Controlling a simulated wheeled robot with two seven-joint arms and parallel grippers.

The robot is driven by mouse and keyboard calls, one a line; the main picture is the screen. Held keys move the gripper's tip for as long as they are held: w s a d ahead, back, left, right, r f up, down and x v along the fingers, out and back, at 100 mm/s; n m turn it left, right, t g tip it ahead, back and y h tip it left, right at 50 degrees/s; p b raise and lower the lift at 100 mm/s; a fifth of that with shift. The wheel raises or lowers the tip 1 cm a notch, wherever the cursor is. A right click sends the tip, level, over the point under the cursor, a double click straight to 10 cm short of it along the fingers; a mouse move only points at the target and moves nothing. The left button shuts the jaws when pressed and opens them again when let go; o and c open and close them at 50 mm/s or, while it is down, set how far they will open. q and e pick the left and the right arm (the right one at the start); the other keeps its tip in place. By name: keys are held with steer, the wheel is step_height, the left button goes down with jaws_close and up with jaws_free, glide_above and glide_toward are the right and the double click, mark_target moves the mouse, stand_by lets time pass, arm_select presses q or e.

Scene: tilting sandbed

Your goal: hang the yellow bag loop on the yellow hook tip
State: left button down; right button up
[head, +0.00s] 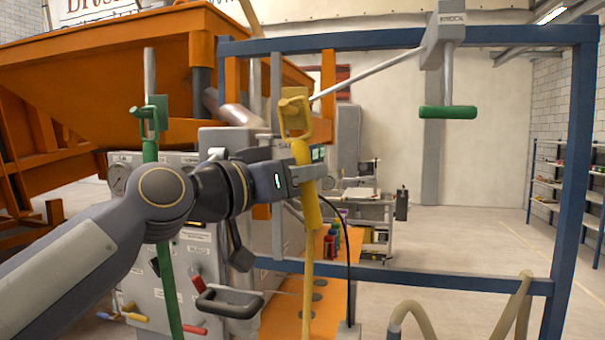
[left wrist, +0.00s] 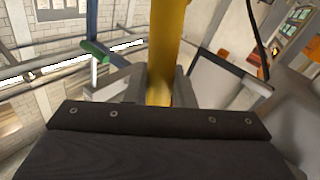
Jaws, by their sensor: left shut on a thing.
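The yellow bag (head: 308,205) is a long, narrow upright piece with a thick upper part and a thin length hanging below. My left gripper (head: 307,181) is shut on its thick upper part. In the left wrist view the bag (left wrist: 166,45) stands between the two fingers (left wrist: 160,95). A yellow loop (head: 296,127) is at the top of the bag, close to the yellow hook (head: 293,96). Loop and hook overlap in the head view, and I cannot tell whether the loop is around the tip. My right gripper is out of view.
A green bag (head: 165,255) hangs at a green hook (head: 153,108) on the left. A green-handled bar (head: 447,112) hangs at upper right. A blue frame (head: 420,275) surrounds the area. A grey control cabinet (head: 190,245) stands behind my arm.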

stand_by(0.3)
arm_select(q)
steer(key=c, duration=1.3)
jaws_free()
steer(key=shift+o, duration=0.7)
steer(key=shift+s+d, duration=0.1)
steer(key=shift+s, duration=0.05)
